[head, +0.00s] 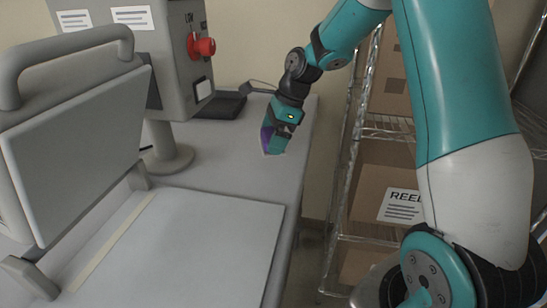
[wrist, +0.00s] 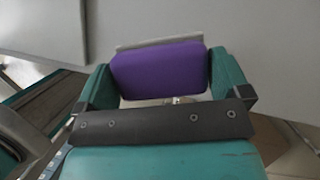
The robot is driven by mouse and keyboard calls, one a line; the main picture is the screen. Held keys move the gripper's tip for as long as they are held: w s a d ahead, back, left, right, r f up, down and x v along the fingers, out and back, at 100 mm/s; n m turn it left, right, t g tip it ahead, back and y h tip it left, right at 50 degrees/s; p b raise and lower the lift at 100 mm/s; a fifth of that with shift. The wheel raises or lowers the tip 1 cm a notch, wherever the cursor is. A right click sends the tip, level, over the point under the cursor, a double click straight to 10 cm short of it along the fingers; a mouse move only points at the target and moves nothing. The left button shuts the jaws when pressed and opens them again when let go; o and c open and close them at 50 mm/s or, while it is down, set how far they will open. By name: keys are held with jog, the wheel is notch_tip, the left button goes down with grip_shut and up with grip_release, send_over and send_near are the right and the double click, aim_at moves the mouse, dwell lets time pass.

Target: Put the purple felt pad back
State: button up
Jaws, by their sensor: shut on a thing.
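The purple felt pad (wrist: 160,70) is held between the two teal fingers of my gripper (wrist: 162,82) in the wrist view. A thin pale grey edge shows just beyond the pad. In the head view, my gripper (head: 273,146) points down at the far right part of the grey table, with the purple pad (head: 266,136) showing at its left side. The fingertips are at or just above the tabletop; I cannot tell if the pad touches it.
The laminator's raised platen (head: 85,150) and flat bed (head: 185,245) fill the left. A control box with a red knob (head: 203,46) stands behind. A black tray (head: 228,105) lies near the wall. A wire shelf with cardboard boxes (head: 375,185) stands right of the table.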

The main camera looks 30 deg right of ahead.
aim_at(268, 171)
jog(key=shift+f+p, duration=0.5)
jog(key=shift+f, duration=3.1)
jog(key=shift+f, duration=0.15)
jog(key=o, duration=0.5)
jog(key=b+v, duration=0.2)
jog(key=v, duration=1)
jog(key=s+a+r+n, duration=0.2)
jog(key=s+a+n, duration=0.3)
jog(key=a+n, duration=0.25)
jog(key=s+a+r+n, duration=0.3)
jog(key=s+a+n, duration=0.25)
jog(key=a, duration=0.25)
jog(key=s+a+n+g, duration=0.1)
jog(key=s+a+n, duration=0.2)
jog(key=s+n, duration=0.4)
jog(key=s+a+n, duration=0.4)
jog(key=s+n, duration=0.4)
jog(key=n, duration=0.1)
jog(key=shift+s+f+n+g, duration=0.2)
jog(key=shift+s+n+g, duration=0.05)
jog(key=shift+n+g, duration=0.15)
